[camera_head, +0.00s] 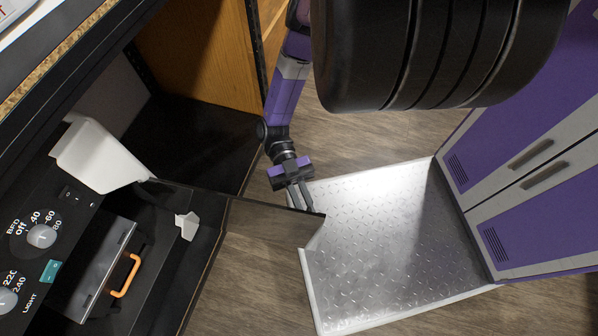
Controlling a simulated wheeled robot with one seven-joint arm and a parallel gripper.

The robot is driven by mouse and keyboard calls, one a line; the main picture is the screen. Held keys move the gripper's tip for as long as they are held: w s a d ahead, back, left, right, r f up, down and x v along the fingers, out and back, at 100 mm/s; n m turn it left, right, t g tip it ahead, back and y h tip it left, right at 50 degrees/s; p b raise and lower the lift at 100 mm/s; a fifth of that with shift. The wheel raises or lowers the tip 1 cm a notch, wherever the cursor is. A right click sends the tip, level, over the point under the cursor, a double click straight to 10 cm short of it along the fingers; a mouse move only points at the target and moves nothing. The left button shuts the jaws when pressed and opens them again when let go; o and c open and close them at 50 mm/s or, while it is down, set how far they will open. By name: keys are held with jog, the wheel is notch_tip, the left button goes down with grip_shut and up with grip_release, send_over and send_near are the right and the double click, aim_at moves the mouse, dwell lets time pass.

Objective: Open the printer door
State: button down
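The printer (100,215) is at the left, with a black body, a white part on top and knobs marked for bed temperature. A dark, glossy panel (265,222), which looks like its door, stands out from the printer to the right, swung open. My gripper (301,206) points down at the far end of this panel. Its two fingers look slightly apart, with nothing seen between them. The fingertips are at the panel's upper edge; I cannot tell whether they touch it. An orange handle (127,275) shows inside the printer.
A wooden cabinet panel (200,50) is at the upper left. Wood floor (250,285) is clear below the panel.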

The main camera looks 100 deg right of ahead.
jog(key=c, duration=1.5)
grip_release()
jog(key=w+d, duration=0.1)
jog(key=d, duration=0.6)
jog(key=shift+d, duration=0.4)
jog(key=shift+w, duration=0.1)
